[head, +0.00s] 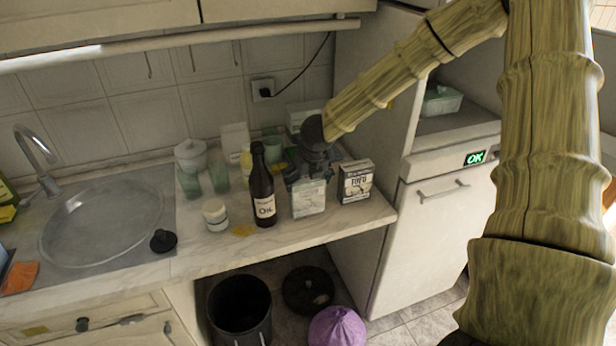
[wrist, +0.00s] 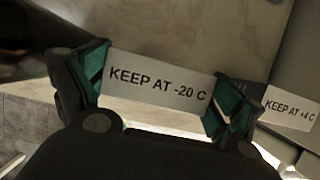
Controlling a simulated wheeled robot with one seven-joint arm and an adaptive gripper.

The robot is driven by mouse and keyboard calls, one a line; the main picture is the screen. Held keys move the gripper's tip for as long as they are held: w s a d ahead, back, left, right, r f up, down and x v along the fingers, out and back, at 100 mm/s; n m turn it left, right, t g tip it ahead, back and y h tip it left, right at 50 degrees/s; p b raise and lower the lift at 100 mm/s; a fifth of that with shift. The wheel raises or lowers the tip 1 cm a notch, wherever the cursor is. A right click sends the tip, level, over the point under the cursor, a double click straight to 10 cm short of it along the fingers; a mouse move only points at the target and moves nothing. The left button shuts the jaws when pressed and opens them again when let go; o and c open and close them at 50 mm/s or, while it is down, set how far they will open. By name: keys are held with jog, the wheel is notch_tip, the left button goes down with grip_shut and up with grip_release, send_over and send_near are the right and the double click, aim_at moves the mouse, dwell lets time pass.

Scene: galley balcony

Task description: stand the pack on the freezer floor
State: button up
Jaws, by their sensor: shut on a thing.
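My gripper (head: 310,172) is over the worktop, at the right end of the counter. It is shut on a pale pack (head: 309,199), with a finger on each side of it in the wrist view. The pack's top there (wrist: 158,85) reads "KEEP AT -20 C". The pack looks upright, at or just above the worktop; I cannot tell whether it touches. A white appliance (head: 432,235) with a green "OK" display, perhaps the freezer, stands at the right. Its lower door looks shut, so no freezer floor shows.
A tofu pack (head: 356,181) stands just right of the held pack; a "KEEP AT +4 C" label (wrist: 290,108) shows beside it in the wrist view. A dark bottle (head: 262,190) and white jar (head: 215,214) stand left. A purple pouf-like object (head: 337,328) and black bin (head: 240,312) are below.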

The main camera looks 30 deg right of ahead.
jog(key=shift+f, duration=0.2)
jog(key=o, duration=1.3)
jog(key=shift+f+b, duration=0.15)
jog(key=shift+b, duration=0.25)
jog(key=b+v, duration=0.1)
jog(key=v, duration=1)
jog(key=shift+s+b, duration=0.1)
jog(key=shift+b, duration=0.25)
